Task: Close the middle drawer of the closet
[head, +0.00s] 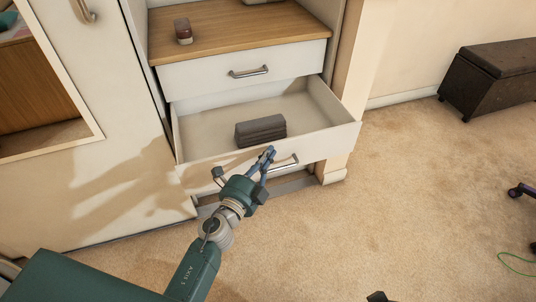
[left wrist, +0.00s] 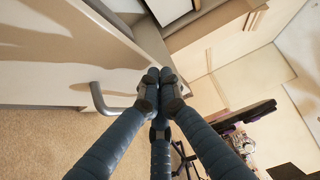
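The closet's middle drawer (head: 322,139) is pulled out in the head view, below a shut upper drawer (head: 215,76). A dark grey ribbed block (head: 260,131) lies inside it. The drawer's metal handle (head: 287,162) is partly behind my left gripper (head: 268,154). That gripper is at the drawer front, fingers drawn together, holding nothing visible. In the left wrist view my left fingertips (left wrist: 160,86) meet near the drawer front (left wrist: 60,82), to the right of the handle (left wrist: 97,98). Contact with the front cannot be told. Only a dark piece, perhaps my right gripper (head: 378,297), shows at the bottom edge.
A small reddish-brown object (head: 183,31) stands on the wooden shelf (head: 240,28). A closet door with a mirror (head: 45,90) is on the left. A dark bench (head: 490,78) stands at the right. The carpet (head: 420,180) between is clear.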

